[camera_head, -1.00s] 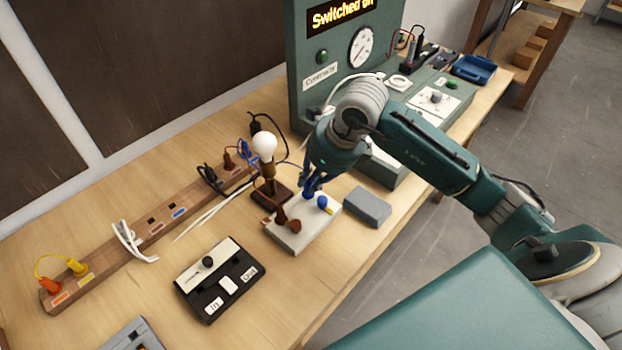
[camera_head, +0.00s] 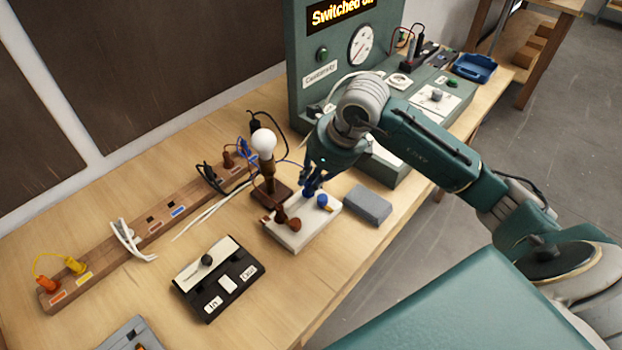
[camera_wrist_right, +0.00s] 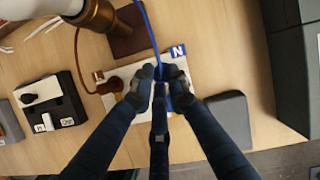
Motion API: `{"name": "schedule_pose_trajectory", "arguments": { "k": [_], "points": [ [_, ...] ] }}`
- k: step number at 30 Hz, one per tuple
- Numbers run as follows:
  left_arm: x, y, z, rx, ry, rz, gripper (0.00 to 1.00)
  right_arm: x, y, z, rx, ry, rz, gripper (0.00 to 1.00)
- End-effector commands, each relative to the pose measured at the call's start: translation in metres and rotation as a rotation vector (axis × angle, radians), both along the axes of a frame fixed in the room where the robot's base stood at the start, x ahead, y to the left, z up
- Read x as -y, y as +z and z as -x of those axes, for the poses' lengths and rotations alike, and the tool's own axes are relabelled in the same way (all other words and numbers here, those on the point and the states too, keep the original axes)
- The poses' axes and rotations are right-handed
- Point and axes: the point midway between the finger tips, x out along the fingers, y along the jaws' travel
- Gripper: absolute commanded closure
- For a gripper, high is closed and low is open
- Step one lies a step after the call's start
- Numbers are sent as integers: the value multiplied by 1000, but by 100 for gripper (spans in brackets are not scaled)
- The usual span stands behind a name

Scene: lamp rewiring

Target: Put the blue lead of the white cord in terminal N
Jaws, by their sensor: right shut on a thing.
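The white terminal block (camera_head: 287,240) lies on the bench in front of the lamp. A blue-and-white N label (camera_wrist_right: 178,51) shows on it in the right wrist view. A brown lead end (camera_head: 292,223) sits on its left part, and a blue knob-like part (camera_head: 322,201) on its right. My right gripper (camera_wrist_right: 158,84) is shut on the blue lead (camera_wrist_right: 147,25) over the block, near the N label. The fingers hide the lead's tip, so I cannot tell whether it is in the terminal. My left gripper is not in view.
The lamp with its white bulb (camera_head: 264,142) stands close behind the block. A grey block (camera_head: 368,205) is to its right, and a black-and-white switch box (camera_head: 218,279) to its left. A wooden socket strip (camera_head: 150,232) and the green tester panel (camera_head: 318,55) are behind.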

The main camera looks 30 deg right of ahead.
Motion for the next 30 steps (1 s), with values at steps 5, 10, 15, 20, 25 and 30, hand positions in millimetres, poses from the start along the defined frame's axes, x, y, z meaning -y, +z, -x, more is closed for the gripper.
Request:
{"name": "schedule_pose_trajectory", "arguments": {
  "k": [5, 10, 15, 20, 25, 30],
  "points": [
    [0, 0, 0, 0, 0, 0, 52, 0, 0, 0, 0, 0, 0, 100],
    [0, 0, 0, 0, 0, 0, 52, 0, 0, 0, 0, 0, 0, 100],
    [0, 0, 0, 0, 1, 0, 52, 0, 0, 0, 0, 0, 0, 100],
    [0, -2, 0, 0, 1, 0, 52, 0, -2, 0, 0, 0, 0, 100],
    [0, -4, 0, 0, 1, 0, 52, 0, -4, 0, 0, 0, 0, 100],
    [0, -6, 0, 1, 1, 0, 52, 0, -6, 0, 0, 0, 0, 100]
  ]
}}
